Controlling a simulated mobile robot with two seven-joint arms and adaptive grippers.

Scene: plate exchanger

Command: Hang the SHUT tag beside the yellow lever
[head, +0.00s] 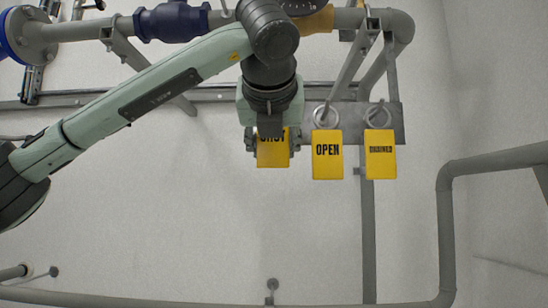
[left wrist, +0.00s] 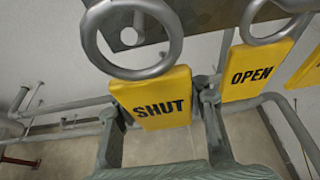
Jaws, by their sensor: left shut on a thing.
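My left gripper (head: 268,140) is at the left end of the grey rack plate, shut on the yellow SHUT tag (head: 273,156). The arm and gripper hide the top of the tag. In the left wrist view the gripper fingers (left wrist: 160,112) stand at both sides of the SHUT tag (left wrist: 152,92), and a grey metal ring (left wrist: 139,73) is at its top edge. Whether that ring is still on a peg is unclear. A yellow-orange part (head: 318,20) shows on the upper pipe, partly behind my arm; I cannot tell if it is the yellow lever. My right gripper is not in view.
The OPEN tag (head: 327,156) hangs close to the right of my gripper, with another yellow tag (head: 380,157) beyond it on the grey rack plate (head: 397,122). A blue valve body (head: 170,22) sits on the upper pipe.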

